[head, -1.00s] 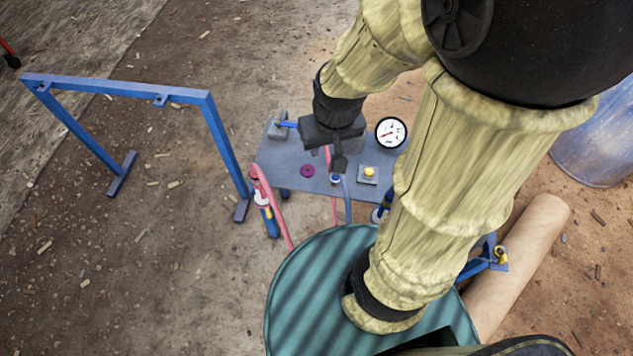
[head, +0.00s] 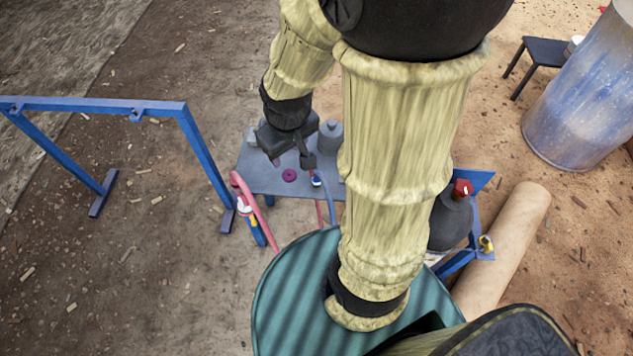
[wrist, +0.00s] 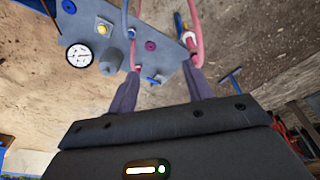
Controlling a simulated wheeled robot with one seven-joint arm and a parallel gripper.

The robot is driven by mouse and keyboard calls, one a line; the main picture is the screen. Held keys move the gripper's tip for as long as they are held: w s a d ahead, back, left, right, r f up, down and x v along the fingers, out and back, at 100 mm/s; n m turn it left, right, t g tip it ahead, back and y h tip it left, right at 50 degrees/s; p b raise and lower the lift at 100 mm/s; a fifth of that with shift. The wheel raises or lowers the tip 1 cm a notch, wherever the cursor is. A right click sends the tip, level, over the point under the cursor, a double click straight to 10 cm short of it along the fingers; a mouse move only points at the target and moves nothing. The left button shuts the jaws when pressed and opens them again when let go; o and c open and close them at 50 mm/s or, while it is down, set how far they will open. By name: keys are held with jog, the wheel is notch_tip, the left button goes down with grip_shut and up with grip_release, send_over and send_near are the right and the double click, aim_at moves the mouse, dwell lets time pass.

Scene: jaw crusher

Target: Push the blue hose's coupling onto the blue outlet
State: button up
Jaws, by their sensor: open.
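The blue hose (head: 332,212) rises at the table's near edge to a small blue-and-white coupling (head: 316,181); both show in the wrist view, the hose (wrist: 124,18) and its coupling (wrist: 131,33). I cannot tell what the coupling sits on. A small blue part by a grey block at the table's far side shows between my fingers (wrist: 152,79); I cannot tell if it is the blue outlet. My gripper (head: 292,160) is open and empty above the far part of the table. In the wrist view its spread fingers (wrist: 162,72) point toward the table.
The grey table (head: 265,180) carries a purple wheel (head: 289,175), a grey cylinder (head: 331,136) and a gauge (wrist: 79,56). A pink hose (head: 240,185) loops over a post at the left. A blue frame (head: 95,105) stands left; a teal drum top (head: 290,285) is near.

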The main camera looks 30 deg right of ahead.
jog(key=w+d+f+n+g+b, duration=0.25)
jog(key=w+d+f+n, duration=0.4)
jog(key=f+n, duration=0.5)
jog(key=n+b, duration=0.3)
jog(key=n, duration=0.8)
send_over(317, 177)
notch_tip(317, 177, down, 10)
jog(key=r, duration=0.1)
jog(key=shift+w+d+f, duration=0.25)
jog(key=shift+w, duration=0.05)
notch_tip(317, 177, down, 12)
jog(key=shift+f+b, duration=0.15)
jog(key=shift+b, duration=0.85)
jog(key=shift+s+a+f+b, duration=0.15)
jog(key=shift+f+b, duration=0.1)
jog(key=shift+f, duration=1.05)
jog(key=shift+s+a+f+b, duration=0.1)
jog(key=shift+f+b, duration=0.1)
jog(key=shift+f, duration=1.05)
